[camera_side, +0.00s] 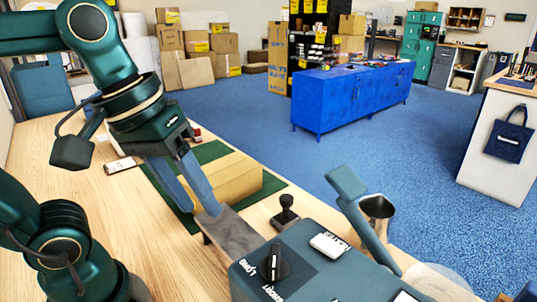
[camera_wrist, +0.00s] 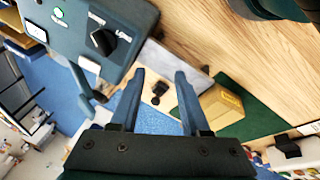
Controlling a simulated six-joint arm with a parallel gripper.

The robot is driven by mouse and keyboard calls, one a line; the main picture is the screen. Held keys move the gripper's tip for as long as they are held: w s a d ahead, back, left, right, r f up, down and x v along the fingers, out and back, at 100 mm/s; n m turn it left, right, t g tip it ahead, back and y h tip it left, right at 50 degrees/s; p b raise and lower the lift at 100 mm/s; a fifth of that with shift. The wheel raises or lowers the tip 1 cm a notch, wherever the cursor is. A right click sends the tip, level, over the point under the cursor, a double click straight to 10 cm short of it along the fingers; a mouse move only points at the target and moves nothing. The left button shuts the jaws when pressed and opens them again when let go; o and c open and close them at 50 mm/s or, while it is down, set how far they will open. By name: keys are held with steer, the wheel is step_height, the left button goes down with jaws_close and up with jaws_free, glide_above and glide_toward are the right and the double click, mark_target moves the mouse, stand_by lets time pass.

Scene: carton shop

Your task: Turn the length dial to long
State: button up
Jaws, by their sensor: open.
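The length dial is a black knob (camera_side: 265,262) on the dark teal machine (camera_side: 312,278) at the bottom of the side view. The word LONG is printed to its left and another word, partly cut off by the angle, is below it. A pale mark shows on the knob, but I cannot tell surely which setting it faces. In the wrist view the knob (camera_wrist: 103,41) is at the upper left. My gripper (camera_side: 200,211) is open and empty, left of and apart from the dial, above the machine's grey plate. Its two fingers (camera_wrist: 160,74) stand apart in the wrist view.
A brown carton (camera_side: 228,180) lies on a green mat (camera_side: 276,182) behind my gripper. A black stamp-like handle (camera_side: 286,213) stands between mat and machine. A white block (camera_side: 328,244) lies on the machine.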

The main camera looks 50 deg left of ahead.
mark_target(275, 254)
steer(key=w+d+n+g, duration=0.1)
steer(key=w+d+g, duration=0.1)
steer(key=w+d+r+n+g+h, duration=0.1)
steer(key=w+d+g, duration=0.1)
steer(key=d, duration=0.1)
steer(key=w+d+r+n+g+h, duration=0.1)
steer(key=w+d+g, duration=0.1)
steer(key=d, duration=0.1)
steer(key=shift+w+n, duration=0.3)
steer(key=shift+n, duration=0.1)
steer(key=shift+d+f+g, duration=0.2)
steer(key=shift+f+g, duration=0.2)
steer(key=shift+f, duration=0.25)
steer(key=shift+x, duration=2.5)
steer(key=shift+w, duration=0.1)
jaws_close()
